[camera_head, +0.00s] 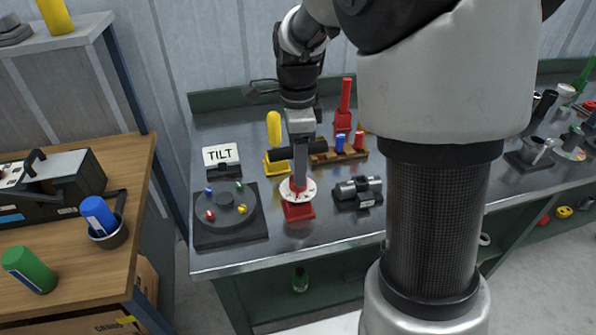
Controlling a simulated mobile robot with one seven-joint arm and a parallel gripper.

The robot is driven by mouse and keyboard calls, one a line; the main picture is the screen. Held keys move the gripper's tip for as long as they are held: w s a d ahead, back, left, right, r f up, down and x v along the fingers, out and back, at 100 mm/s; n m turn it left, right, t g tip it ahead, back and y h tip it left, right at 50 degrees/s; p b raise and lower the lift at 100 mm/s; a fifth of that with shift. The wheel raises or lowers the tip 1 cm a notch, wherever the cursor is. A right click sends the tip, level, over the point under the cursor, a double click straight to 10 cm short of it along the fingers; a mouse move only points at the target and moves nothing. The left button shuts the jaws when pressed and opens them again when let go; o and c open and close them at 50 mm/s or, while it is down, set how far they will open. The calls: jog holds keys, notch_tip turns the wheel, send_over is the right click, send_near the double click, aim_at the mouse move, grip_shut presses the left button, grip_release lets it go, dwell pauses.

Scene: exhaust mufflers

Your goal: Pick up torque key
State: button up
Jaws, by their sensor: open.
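A T-shaped tool, which looks like the torque key (284,154), stands upright with a black crossbar handle and a grey shaft. Its lower end meets a round white dial (298,190) on a red base (298,211) near the middle of the metal bench. My gripper (301,137) points down right at the crossbar from above. It is open; the fingers are small here, and I cannot tell whether they touch the handle.
On the metal bench (240,262), a black turntable (225,208) with colored pegs and a TILT sign (221,155) are at left. A yellow cylinder (274,128), a red upright tool (345,100) and a wooden peg block (345,154) stand behind. A black cylindrical fixture (358,190) is at right.

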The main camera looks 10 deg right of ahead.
notch_tip(320, 180, down, 3)
jog(key=shift+f, duration=0.2)
jog(key=shift+c, duration=0.5)
jog(key=c, duration=1)
jog(key=shift+c, duration=0.2)
jog(key=shift+r, duration=0.15)
